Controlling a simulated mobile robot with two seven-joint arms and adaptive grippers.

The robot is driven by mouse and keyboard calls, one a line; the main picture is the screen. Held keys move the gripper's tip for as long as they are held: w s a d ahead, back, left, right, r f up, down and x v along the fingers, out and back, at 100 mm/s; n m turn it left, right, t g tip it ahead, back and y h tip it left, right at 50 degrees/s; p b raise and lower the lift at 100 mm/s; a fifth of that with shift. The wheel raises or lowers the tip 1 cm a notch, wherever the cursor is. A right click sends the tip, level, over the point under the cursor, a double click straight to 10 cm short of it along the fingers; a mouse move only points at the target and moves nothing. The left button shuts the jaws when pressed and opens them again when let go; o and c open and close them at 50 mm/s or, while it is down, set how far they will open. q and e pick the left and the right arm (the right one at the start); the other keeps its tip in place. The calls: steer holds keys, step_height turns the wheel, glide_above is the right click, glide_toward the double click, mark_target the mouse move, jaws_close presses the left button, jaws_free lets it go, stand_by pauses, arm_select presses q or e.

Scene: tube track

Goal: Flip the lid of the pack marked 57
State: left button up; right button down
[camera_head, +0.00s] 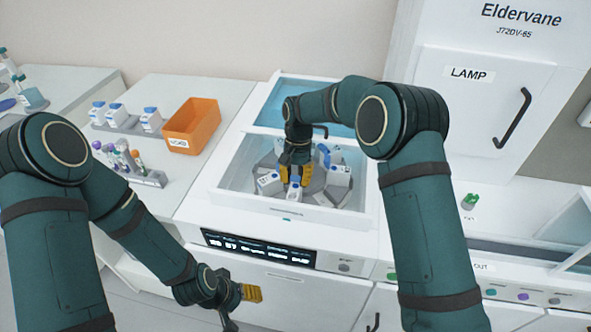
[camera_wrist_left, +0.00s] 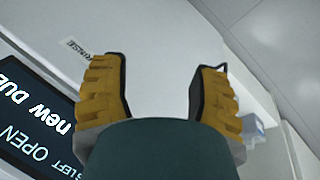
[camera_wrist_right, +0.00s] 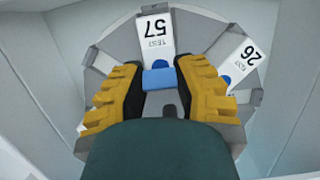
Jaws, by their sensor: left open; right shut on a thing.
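The pack marked 57 (camera_wrist_right: 156,38) is white and sits in a grey round carousel (camera_wrist_right: 120,45) inside the open-topped bay. Its blue lid (camera_wrist_right: 159,79) lies between the fingertips of my right gripper (camera_wrist_right: 158,72), which is shut on it. In the head view my right gripper (camera_head: 295,172) reaches down into the bay, and its fingers partly hide the pack (camera_head: 294,193). My left gripper (camera_head: 249,293) is open and empty, low in front of the machine's front. Its two spread fingers show in the left wrist view (camera_wrist_left: 162,68).
The bay's walls (camera_head: 235,165) surround my right gripper closely. A dark display (camera_head: 260,247) is on the machine front. An orange bin (camera_head: 192,125) stands on the left counter.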

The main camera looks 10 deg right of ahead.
steer(key=shift+w+g+p, duration=0.1)
steer(key=shift+g+p, duration=0.6)
steer(key=shift+p, duration=0.25)
steer(key=shift+y, duration=0.3)
steer(key=shift+f, duration=0.1)
steer(key=c, duration=0.7)
jaws_free()
steer(key=shift+o, duration=0.2)
steer(key=v, duration=1.2)
